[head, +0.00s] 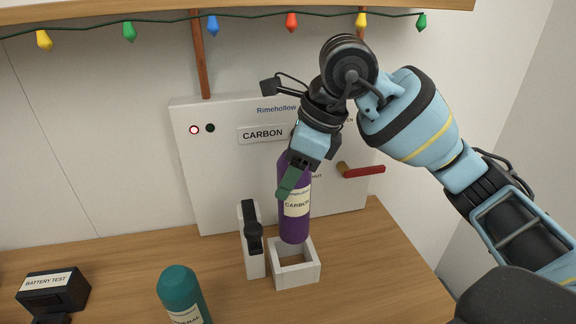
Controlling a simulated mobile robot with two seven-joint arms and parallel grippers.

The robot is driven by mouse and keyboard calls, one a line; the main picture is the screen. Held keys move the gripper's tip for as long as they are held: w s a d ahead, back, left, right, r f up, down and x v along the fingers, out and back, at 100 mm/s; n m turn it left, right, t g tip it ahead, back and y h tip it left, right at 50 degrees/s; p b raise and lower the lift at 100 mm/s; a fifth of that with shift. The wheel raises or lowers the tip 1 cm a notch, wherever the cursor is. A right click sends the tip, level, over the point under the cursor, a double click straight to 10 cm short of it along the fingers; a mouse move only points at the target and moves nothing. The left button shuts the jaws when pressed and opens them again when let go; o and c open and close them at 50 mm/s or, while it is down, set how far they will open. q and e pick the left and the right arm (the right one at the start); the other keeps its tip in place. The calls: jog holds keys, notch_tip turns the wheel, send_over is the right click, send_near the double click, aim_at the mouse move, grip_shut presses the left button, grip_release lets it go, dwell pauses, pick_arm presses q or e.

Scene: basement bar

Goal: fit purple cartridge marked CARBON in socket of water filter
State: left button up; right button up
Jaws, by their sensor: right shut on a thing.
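The purple cartridge (295,223) has a pale label reading CARBON and stands roughly upright. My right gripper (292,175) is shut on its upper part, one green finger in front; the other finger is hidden. The water filter is a white panel (222,160) with a CARBON sign (262,134). The socket (296,277), a white square frame with an open top, is on the counter before the panel. The cartridge's lower end overlaps the socket's back rim in the picture, and the opening shows in front of it. My left gripper is not in view.
A white upright with a black lever (253,240) stands close left of the socket. A teal cartridge (181,288) and a black battery tester (54,289) are on the wooden counter further left. A red-handled valve (362,171) sticks out of the panel. A lit red lamp (194,130) shows.

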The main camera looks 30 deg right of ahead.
aim_at(290, 201)
jog(key=shift+f+b, duration=1.45)
jog(key=shift+f, duration=1.65)
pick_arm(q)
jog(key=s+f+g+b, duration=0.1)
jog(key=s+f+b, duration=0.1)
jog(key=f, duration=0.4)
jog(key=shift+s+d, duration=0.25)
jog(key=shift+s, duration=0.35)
pick_arm(e)
jog(key=shift+f, duration=2.25)
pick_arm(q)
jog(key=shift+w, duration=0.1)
pick_arm(e)
jog(key=o, duration=1.6)
jog(key=shift+o, duration=0.2)
